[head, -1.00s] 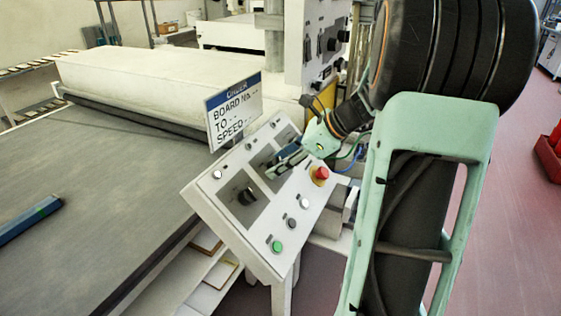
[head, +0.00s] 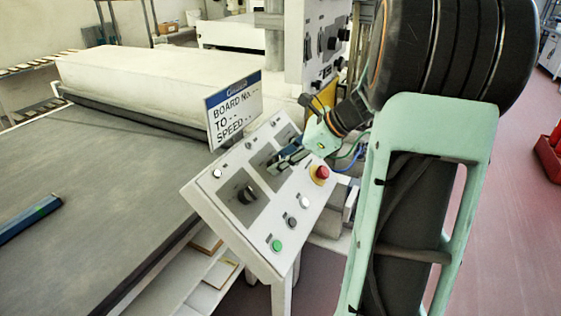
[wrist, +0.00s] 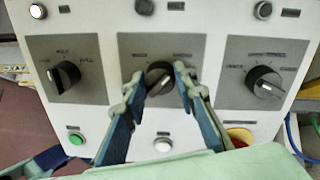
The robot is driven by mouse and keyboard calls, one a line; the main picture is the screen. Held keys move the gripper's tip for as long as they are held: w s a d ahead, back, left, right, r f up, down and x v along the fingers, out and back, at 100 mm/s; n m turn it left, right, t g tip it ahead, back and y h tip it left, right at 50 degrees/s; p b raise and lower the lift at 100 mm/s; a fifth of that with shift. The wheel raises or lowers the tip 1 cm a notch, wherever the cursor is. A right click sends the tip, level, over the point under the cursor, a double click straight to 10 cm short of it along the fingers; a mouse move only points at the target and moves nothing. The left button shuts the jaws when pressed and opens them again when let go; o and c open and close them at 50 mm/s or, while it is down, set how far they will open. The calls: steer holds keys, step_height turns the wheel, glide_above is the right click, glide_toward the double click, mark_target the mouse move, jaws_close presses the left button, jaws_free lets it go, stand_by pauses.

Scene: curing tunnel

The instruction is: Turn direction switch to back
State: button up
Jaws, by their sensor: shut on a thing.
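The sloping white control panel (head: 217,205) carries three black rotary knobs. My gripper (wrist: 160,78) is at the middle knob (wrist: 158,83), with one blue-and-pale-green finger on each side, shut on it. This knob sits on a grey plate with two small labels above it, too blurred to read surely, so I cannot confirm it is the direction switch. In the head view my gripper (head: 281,163) reaches the panel from the upper right and hides most of this knob.
A red emergency button (head: 320,173), a green button (head: 277,246) and white buttons are also on the panel. A sign (head: 235,107) rises behind it; a conveyor bed (head: 100,165) lies left.

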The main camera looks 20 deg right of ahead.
steer(key=n+b, duration=0.3)
steer(key=n, duration=0.2)
steer(key=shift+f, duration=0.1)
steer(key=n+b, duration=0.3)
steer(key=n, duration=0.1)
steer(key=shift+a+h, duration=0.1)
steer(key=shift+h, duration=0.2)
steer(key=n+b, duration=0.3)
steer(key=n, duration=0.1)
steer(key=shift+s+n+b, duration=0.1)
steer(key=shift+n+b, duration=1.3)
steer(key=shift+n, duration=0.4)
steer(key=o, duration=1.2)
steer(key=shift+c, duration=0.2)
steer(key=shift+s+r, duration=0.1)
steer(key=shift+r, duration=0.1)
steer(key=v, duration=1.2)
steer(key=shift+a, duration=0.2)
